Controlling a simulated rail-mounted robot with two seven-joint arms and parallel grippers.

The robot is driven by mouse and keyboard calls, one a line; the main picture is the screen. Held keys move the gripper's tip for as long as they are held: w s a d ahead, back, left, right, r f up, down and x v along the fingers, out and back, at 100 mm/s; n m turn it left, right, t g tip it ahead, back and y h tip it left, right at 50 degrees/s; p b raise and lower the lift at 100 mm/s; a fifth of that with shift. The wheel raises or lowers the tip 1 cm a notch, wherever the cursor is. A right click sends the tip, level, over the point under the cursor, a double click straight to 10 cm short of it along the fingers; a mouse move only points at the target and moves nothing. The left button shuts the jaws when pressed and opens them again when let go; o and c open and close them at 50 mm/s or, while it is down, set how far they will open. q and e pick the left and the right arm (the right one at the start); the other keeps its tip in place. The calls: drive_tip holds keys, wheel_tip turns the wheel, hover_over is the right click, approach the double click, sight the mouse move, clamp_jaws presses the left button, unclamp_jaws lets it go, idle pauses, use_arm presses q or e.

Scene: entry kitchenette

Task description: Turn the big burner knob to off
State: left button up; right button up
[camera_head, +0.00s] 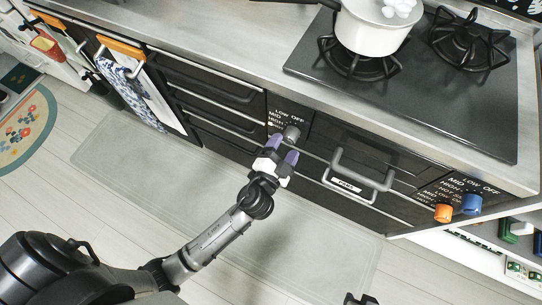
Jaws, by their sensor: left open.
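A grey knob (292,132) sits on the black stove front, beside printed LOW, OFF, MID and HIGH marks. An orange knob (443,212) and a blue knob (471,204) sit further right, by similar marks. I cannot tell from lettering which knob is the big burner's. My left gripper (281,150) is open, its purple fingertips just in front of and below the grey knob. I cannot tell whether they touch it.
A white pot (372,27) stands on the left burner of the black cooktop (440,110); the right burner (468,42) is bare. A grey drawer handle (362,172) juts out right of my left gripper. A patterned towel (130,92) hangs at left.

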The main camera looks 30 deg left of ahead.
use_arm(q)
drive_tip(key=s, duration=0.9)
drive_tip(key=shift+s+d+b, duration=0.2)
drive_tip(key=shift+d+b, duration=0.1)
drive_tip(key=shift+b, duration=0.1)
drive_tip(key=s+a+f+n+g, duration=0.5)
drive_tip(key=s+f+n+g, duration=0.3)
drive_tip(key=g, duration=0.4)
drive_tip(key=s+a+r+m+g+h+p, duration=0.1)
drive_tip(key=s+a+r+m+g+p, duration=0.15)
drive_tip(key=s+r+p, duration=0.45)
wheel_tip(320, 180, up, 35)
drive_tip(key=p, duration=3.6)
drive_tip(key=shift+a+n, duration=0.25)
drive_tip(key=shift+n, duration=0.2)
